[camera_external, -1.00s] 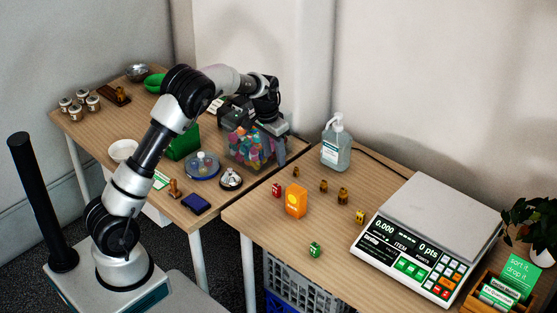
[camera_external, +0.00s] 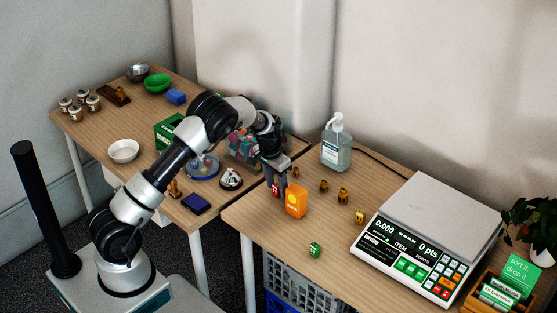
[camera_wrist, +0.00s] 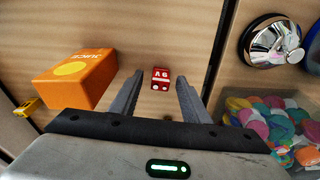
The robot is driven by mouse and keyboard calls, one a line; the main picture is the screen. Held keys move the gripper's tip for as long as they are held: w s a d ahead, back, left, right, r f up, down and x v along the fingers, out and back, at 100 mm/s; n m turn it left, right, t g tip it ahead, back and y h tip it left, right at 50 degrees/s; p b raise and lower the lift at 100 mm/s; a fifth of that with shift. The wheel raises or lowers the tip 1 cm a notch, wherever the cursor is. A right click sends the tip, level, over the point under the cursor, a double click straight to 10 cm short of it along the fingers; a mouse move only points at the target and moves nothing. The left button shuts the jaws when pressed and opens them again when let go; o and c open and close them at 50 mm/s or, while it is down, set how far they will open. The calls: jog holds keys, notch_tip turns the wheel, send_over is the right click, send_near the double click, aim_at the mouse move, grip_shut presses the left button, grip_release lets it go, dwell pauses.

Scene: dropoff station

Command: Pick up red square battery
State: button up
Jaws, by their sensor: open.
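The red square battery (camera_wrist: 161,79) is a small red block with white marks. In the wrist view it lies on the table just beyond and between my open fingers. In the external view the battery (camera_external: 276,191) sits at the left part of the right table, beside the orange juice carton. My gripper (camera_external: 277,178) points down just above the battery, its fingers overlapping it in that view. In the wrist view my gripper (camera_wrist: 155,97) is open, with one finger on each side of the battery and nothing held.
The orange juice carton (camera_external: 296,201) stands close by on the right; in the wrist view the carton (camera_wrist: 77,77) is near the left finger. A silver bell (camera_external: 231,179) and a clear bin (camera_wrist: 270,118) of colourful pieces are nearby. A green block (camera_external: 315,249) and a scale (camera_external: 440,215) are farther off.

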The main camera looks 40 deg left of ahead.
jog(key=shift+f, duration=0.3)
jog(key=shift+r, duration=0.1)
jog(key=shift+c, duration=0.3)
grip_shut()
